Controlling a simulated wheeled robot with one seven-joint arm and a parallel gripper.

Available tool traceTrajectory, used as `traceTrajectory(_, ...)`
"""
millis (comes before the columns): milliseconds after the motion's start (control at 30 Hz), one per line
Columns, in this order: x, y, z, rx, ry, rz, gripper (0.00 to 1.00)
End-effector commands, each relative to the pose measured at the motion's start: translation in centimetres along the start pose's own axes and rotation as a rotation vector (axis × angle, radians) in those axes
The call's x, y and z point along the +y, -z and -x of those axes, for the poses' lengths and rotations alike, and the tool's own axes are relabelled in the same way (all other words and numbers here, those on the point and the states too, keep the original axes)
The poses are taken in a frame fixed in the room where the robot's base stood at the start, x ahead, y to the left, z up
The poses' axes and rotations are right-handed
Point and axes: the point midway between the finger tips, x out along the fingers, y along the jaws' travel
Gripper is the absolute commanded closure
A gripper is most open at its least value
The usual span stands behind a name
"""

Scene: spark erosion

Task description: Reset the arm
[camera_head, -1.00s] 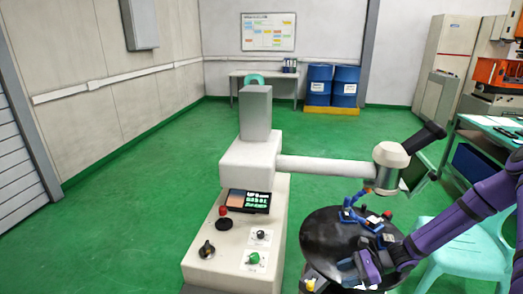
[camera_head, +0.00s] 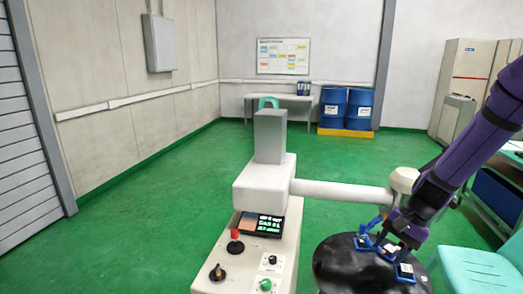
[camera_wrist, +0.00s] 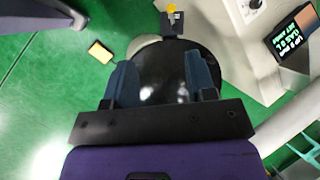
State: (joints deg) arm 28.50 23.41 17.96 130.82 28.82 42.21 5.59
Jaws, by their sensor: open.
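My purple arm comes down from the right in the head view, its forearm now steep. My gripper (camera_wrist: 161,64) is open in the wrist view, with two blue-grey fingers apart and nothing between them. Below the fingers is the round black table (camera_wrist: 150,90) of the machine, and I cannot tell the gap to it. The black table also shows in the head view (camera_head: 338,268), with small dark blue-edged blocks (camera_head: 404,271) on or above it. In the head view the gripper is hard to separate from these blue parts.
The pale machine body (camera_head: 258,190) with a control panel stands left of the black table, and its horizontal arm (camera_head: 340,193) reaches over it. A turquoise chair (camera_head: 480,270) is at the right. A yellow block (camera_wrist: 100,50) lies on the green floor. Open floor lies at the left.

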Motion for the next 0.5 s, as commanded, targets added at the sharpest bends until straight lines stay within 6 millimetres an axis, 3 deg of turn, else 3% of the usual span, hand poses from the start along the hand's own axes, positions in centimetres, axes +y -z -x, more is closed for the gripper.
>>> traceTrajectory(100, -0.7, -2.2, 2.7, 0.069, -0.042, 0.089, 0.49)
traceTrajectory(500, -1.1, -10.1, 10.2, 0.277, -0.157, 0.348, 0.49)
